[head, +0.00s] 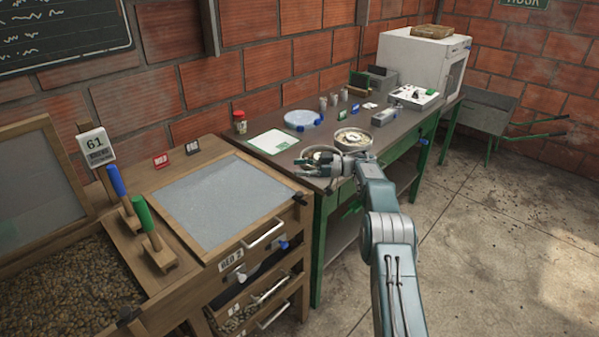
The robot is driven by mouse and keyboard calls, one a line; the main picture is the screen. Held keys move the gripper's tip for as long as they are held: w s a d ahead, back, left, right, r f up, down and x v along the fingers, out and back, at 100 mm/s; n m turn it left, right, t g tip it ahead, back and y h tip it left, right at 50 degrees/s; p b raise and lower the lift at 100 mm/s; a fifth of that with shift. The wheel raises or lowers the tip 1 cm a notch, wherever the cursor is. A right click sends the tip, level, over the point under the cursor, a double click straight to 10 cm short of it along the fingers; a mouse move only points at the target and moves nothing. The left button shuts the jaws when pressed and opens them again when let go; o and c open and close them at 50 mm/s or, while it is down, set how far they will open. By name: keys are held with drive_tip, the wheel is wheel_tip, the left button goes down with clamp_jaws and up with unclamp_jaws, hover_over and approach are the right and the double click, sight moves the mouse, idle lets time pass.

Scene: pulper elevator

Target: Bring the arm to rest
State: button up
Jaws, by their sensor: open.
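My arm reaches up from the bottom right, stretched out toward the workbench. My gripper (312,164) is open and empty, pointing left. I cannot tell whether the fingers touch the bowl or the bench.
A round tin (353,140) stands just behind my gripper on the green-legged bench (273,158). A framed screen bed (215,205) with drawers stands to the left. A wheelbarrow (489,115) is at the back right. The concrete floor (500,230) at right is clear.

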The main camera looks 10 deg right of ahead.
drive_tip(key=w+r+m+t+h, duration=0.25)
drive_tip(key=r+t, duration=0.35)
drive_tip(key=r, duration=0.4)
drive_tip(key=w+r+m+t+h, duration=0.25)
drive_tip(key=r+t, duration=0.35)
drive_tip(key=r, duration=0.5)
drive_tip(key=s+d+r+m+t+h, duration=0.3)
drive_tip(key=s+r+m+t+h, duration=0.1)
drive_tip(key=s+r+m+h, duration=0.4)
drive_tip(key=s+d+f+m+g+h, duration=0.1)
drive_tip(key=s+f+m+g+h, duration=0.15)
drive_tip(key=s, duration=0.75)
drive_tip(key=s+d+f+m+g+h, duration=0.1)
drive_tip(key=s+m+g+h, duration=0.2)
drive_tip(key=s, duration=0.7)
drive_tip(key=s+a+f+g, duration=0.1)
drive_tip(key=s+f+g, duration=0.1)
drive_tip(key=s+f, duration=0.3)
drive_tip(key=s+a+f+n+g, duration=0.1)
drive_tip(key=s+f, duration=0.4)
drive_tip(key=s, duration=0.7)
drive_tip(key=s+a+f+n+g, duration=0.1)
drive_tip(key=s+a+f+g, duration=0.2)
drive_tip(key=s+f, duration=0.3)
drive_tip(key=shift+s+g+y, duration=0.35)
drive_tip(key=shift+s+g, duration=0.4)
drive_tip(key=shift+s, duration=0.5)
